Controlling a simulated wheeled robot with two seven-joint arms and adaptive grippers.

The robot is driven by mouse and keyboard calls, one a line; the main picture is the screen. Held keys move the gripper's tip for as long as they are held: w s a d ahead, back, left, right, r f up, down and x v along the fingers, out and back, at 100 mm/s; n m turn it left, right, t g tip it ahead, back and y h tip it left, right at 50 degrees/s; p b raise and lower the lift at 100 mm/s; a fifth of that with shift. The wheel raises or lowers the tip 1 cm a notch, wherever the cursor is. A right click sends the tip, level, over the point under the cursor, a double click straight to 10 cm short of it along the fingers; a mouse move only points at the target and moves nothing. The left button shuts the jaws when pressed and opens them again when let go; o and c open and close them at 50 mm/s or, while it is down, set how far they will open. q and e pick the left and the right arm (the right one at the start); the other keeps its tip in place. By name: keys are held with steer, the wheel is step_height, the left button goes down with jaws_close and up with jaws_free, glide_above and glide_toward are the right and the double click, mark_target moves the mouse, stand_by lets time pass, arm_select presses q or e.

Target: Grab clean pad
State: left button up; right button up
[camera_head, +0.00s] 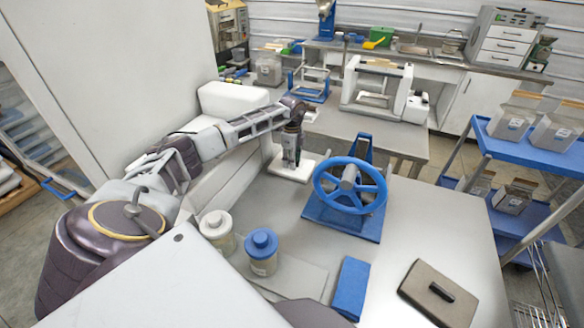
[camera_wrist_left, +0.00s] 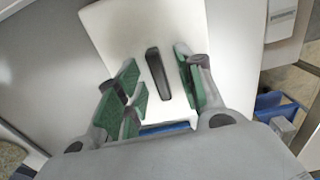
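A white pad (camera_head: 280,170) lies flat at the far left of the grey table, below my left gripper (camera_head: 291,158). In the left wrist view the white pad (camera_wrist_left: 128,38) has a dark bar handle (camera_wrist_left: 157,74) on its top. My left gripper (camera_wrist_left: 160,90) is open there, with green-faced fingers on both sides of the handle and a visible gap to each. I cannot tell how far above the pad the fingertips are. A brownish-grey pad (camera_head: 420,287) with a black handle (camera_head: 441,292) lies at the table's front right. My right gripper is not in view.
A blue handwheel device (camera_head: 350,187) stands just right of the white pad. A white-lidded jar (camera_head: 217,231), a blue-lidded jar (camera_head: 262,255) and a folded blue cloth (camera_head: 350,288) are nearer. A blue cart (camera_head: 530,150) stands at the right.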

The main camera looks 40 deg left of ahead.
arm_select(q)
jaws_close()
stand_by(0.4)
steer(key=shift+r, duration=0.1)
step_height(320, 180, up, 10)
steer(key=shift+b, duration=0.45)
stand_by(0.4)
stand_by(0.4)
